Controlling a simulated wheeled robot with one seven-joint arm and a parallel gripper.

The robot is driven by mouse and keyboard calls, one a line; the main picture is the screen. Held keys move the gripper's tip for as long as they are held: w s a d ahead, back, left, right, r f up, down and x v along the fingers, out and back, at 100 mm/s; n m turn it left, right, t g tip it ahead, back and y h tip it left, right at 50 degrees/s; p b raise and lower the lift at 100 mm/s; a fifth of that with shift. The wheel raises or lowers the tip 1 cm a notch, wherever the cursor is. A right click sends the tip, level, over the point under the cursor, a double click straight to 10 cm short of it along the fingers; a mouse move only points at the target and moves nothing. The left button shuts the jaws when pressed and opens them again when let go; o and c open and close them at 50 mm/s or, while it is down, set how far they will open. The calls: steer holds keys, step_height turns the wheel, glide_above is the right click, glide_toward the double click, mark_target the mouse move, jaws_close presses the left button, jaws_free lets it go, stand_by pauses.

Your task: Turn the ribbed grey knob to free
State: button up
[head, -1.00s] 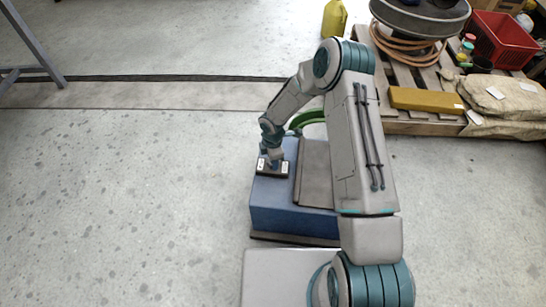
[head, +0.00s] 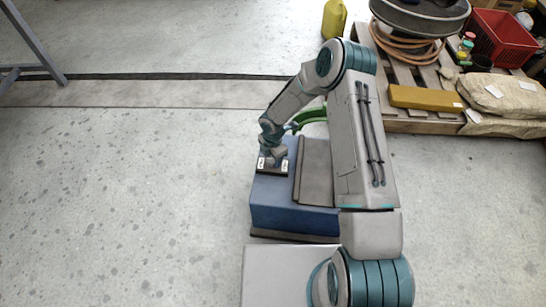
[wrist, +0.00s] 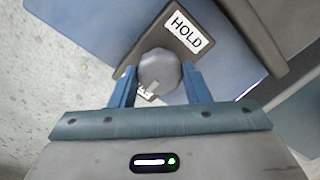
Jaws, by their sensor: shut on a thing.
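The grey knob (wrist: 160,72) is in the wrist view, between the two blue fingers of my gripper (wrist: 159,82), which is shut on it. It sits on a dark plate (wrist: 205,62). A white label reading HOLD (wrist: 185,33) lies above and right of the knob. A second white label (wrist: 147,93) shows just below the knob, mostly covered, so its word cannot be read. In the head view my gripper (head: 272,160) is down at the dark plate on top of a blue box (head: 290,217); the knob is hidden there by my wrist.
A grey-brown raised panel (head: 315,172) lies on the box, right of the plate. A green curved piece (head: 312,116) stands behind it, partly covered by my arm. A pallet (head: 405,125) with a hose, red crate and sacks is at the back right.

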steer(key=o, duration=1)
steer(key=shift+c, duration=0.2)
step_height(320, 180, up, 14)
steer(key=p, duration=0.3)
